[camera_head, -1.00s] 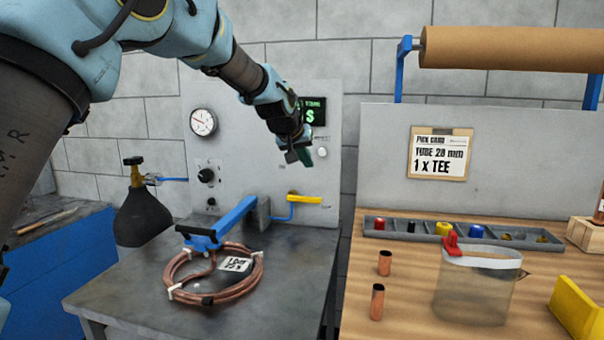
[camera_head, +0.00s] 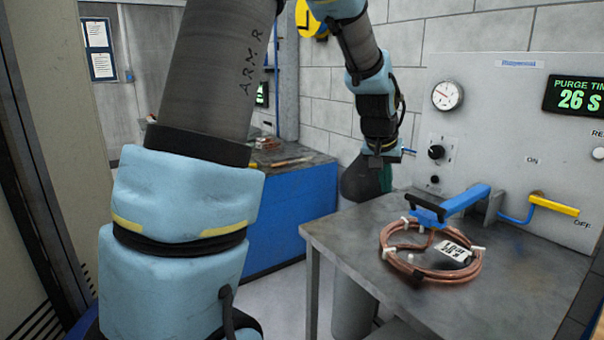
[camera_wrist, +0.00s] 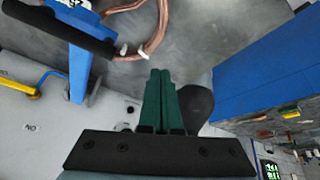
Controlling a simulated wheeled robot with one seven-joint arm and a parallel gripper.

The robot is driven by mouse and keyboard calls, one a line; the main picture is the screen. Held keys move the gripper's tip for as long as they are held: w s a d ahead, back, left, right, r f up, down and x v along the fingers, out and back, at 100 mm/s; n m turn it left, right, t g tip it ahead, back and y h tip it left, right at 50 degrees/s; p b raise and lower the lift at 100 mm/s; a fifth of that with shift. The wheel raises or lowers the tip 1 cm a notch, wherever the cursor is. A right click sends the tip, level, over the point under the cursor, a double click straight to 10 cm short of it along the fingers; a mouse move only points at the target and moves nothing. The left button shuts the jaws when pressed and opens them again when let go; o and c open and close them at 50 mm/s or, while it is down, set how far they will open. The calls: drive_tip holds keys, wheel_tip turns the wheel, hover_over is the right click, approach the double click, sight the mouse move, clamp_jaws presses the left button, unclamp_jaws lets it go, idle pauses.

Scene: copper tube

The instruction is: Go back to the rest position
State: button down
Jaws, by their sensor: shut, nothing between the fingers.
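My gripper (camera_head: 386,176) hangs from my arm beside the left end of the metal table, in front of the purge panel's left edge. In the wrist view its two green fingers (camera_wrist: 159,100) lie side by side, shut, with nothing between them. The copper tube coil (camera_head: 432,252) with white ties and a paper tag lies on the metal table to the right of my gripper, apart from it. Part of the coil also shows at the top of the wrist view (camera_wrist: 163,28).
The purge panel (camera_head: 470,140) carries a gauge, a timer reading 26 S and a yellow valve lever (camera_head: 553,205). A blue bench (camera_head: 290,220) stands left of the table.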

drive_tip(key=s+a+f+n+y, duration=0.1)
drive_tip(key=s+a+f, duration=0.1)
drive_tip(key=s+a, duration=0.3)
drive_tip(key=s+a+f+n+g+y, duration=0.1)
drive_tip(key=s+a, duration=0.4)
drive_tip(key=a, duration=0.8)
drive_tip(key=s+a+f+n+g+y, duration=0.1)
drive_tip(key=s+a+f, duration=0.3)
drive_tip(key=a, duration=0.5)
drive_tip(key=shift+s+a+f+n, duration=0.25)
drive_tip(key=shift+s+f+n, duration=0.15)
drive_tip(key=shift+n, duration=0.4)
drive_tip(key=shift+r, duration=0.1)
